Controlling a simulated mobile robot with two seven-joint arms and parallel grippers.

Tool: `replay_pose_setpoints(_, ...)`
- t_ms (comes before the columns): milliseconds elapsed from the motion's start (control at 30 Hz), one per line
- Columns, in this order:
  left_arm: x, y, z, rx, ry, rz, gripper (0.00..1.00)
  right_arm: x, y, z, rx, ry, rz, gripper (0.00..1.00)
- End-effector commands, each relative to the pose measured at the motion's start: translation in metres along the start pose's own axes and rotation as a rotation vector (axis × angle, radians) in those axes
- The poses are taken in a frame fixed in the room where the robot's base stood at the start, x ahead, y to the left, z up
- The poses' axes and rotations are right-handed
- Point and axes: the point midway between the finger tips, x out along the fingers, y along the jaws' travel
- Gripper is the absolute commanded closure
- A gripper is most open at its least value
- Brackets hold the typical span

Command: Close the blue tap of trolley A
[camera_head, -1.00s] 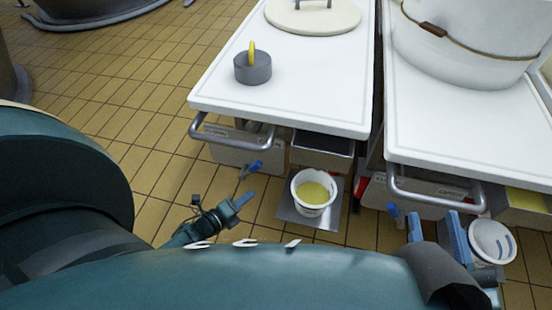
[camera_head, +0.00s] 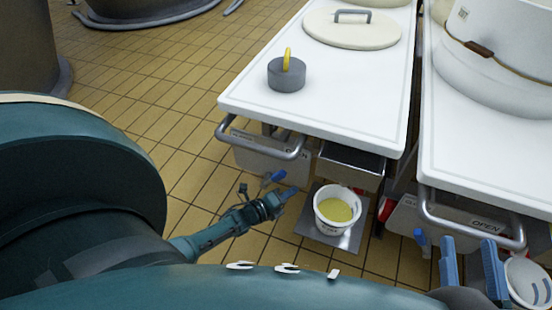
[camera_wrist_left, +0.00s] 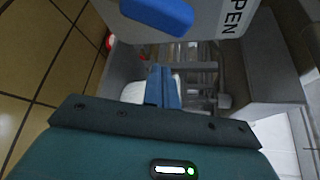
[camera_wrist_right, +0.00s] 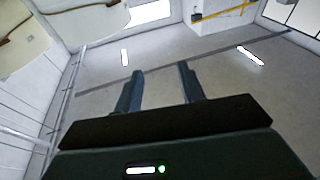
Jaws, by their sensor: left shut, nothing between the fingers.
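A blue tap handle (camera_head: 273,178) shows under the front edge of the left white-topped trolley (camera_head: 330,108). I cannot read a letter A on either trolley. My left gripper (camera_head: 290,192) is shut and empty, just right of and below this handle in the head view. In the left wrist view the blue handle (camera_wrist_left: 158,14) lies beyond the shut fingertips (camera_wrist_left: 163,72), beside a panel lettered "PEN". A gap shows between them there. My right gripper (camera_head: 474,264) is open and empty, low in front of the right trolley (camera_head: 500,150).
A white bucket (camera_head: 337,210) with yellow contents stands on a metal plate below the left trolley. A metal handle rail (camera_head: 262,148) juts out above the tap. The right trolley has another blue tap (camera_head: 420,238) and a white bucket (camera_head: 530,283). Tiled floor lies free at left.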

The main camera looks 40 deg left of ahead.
Motion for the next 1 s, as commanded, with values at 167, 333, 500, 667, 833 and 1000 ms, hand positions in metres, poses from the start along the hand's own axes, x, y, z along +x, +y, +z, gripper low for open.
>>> replay_pose_setpoints(167, 0.004, 0.000, 0.020, 0.005, 0.000, 0.003, 1.00, 0.003, -0.001, -0.009, 0.010, 0.019, -0.009, 0.60)
replay_pose_setpoints(333, -0.002, 0.000, 0.034, 0.001, 0.001, 0.002, 1.00, 0.003, -0.001, -0.011, 0.003, 0.026, -0.012, 0.60)
replay_pose_setpoints(500, -0.003, 0.000, 0.038, 0.000, 0.001, 0.001, 1.00, 0.003, -0.001, -0.009, 0.001, 0.024, -0.014, 0.60)
replay_pose_setpoints(667, -0.003, 0.000, 0.038, -0.001, 0.001, 0.001, 1.00, 0.002, -0.001, -0.006, 0.001, 0.018, -0.014, 0.60)
replay_pose_setpoints(833, -0.003, 0.000, 0.038, -0.004, 0.000, -0.001, 1.00, 0.001, -0.002, -0.004, 0.004, 0.011, -0.014, 0.60)
replay_pose_setpoints(1000, -0.005, -0.002, 0.039, -0.032, 0.000, -0.019, 1.00, 0.000, -0.002, -0.002, 0.008, 0.007, -0.013, 0.60)
